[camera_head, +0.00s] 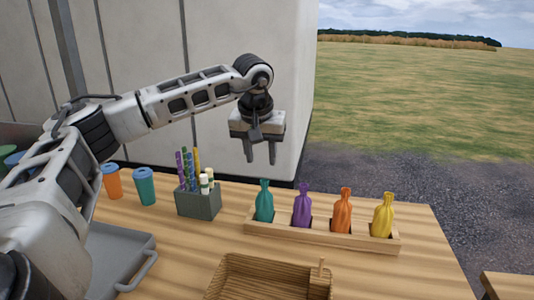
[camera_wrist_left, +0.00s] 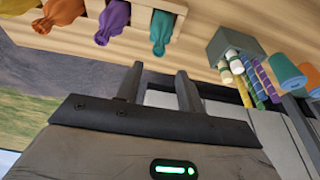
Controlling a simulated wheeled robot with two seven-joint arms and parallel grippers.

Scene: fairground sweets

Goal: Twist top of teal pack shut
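The teal pack (camera_head: 264,203) stands upright at the left end of a wooden rack, its narrow top pointing up. It also shows in the left wrist view (camera_wrist_left: 160,30). My left gripper (camera_head: 261,160) hangs in the air just above the teal pack, fingers pointing down and apart, with nothing between them. In the left wrist view its two fingers (camera_wrist_left: 160,85) show with a gap between them, clear of the pack. My right gripper is not in view.
The rack (camera_head: 320,237) also holds a purple pack (camera_head: 302,207), an orange pack (camera_head: 342,212) and a yellow pack (camera_head: 383,216). A grey holder (camera_head: 198,204) with patterned sticks stands left of it. A wooden tray (camera_head: 250,262) is in front; cups (camera_head: 145,187) stand at left.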

